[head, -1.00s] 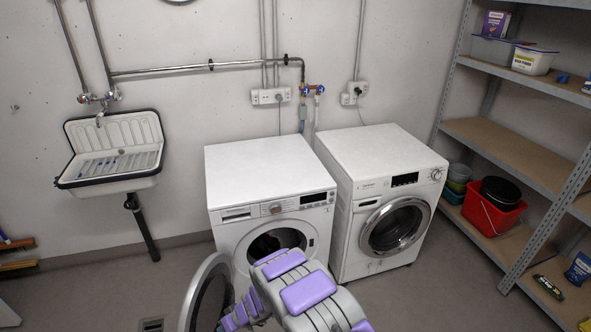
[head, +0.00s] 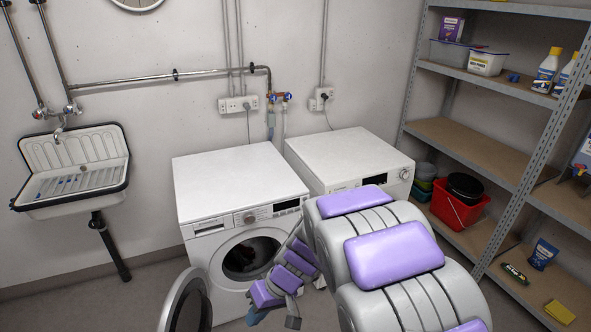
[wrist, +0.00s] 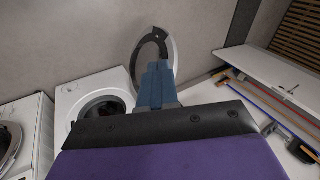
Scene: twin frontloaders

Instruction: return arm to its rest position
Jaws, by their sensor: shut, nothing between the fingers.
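My gripper (wrist: 157,72) shows in the wrist view as blue fingers closed together with nothing between them. The fingers stand in front of the left washing machine's open round door (wrist: 169,48), apart from it as far as I can tell. In the head view the left washing machine (head: 240,185) has its door (head: 187,303) swung open to the left and some dark reddish cloth in its drum (head: 252,256). My arm is folded in front of the machines, and it hides much of the right washing machine (head: 345,155). The gripper's tip is low beside the open door.
A metal shelf (head: 470,75) with bottles, tubs and a red bucket (head: 455,205) stands at right. A white sink (head: 75,165) hangs on the left wall. Long-handled tools (wrist: 270,103) and a white panel (wrist: 265,70) lie at right in the wrist view.

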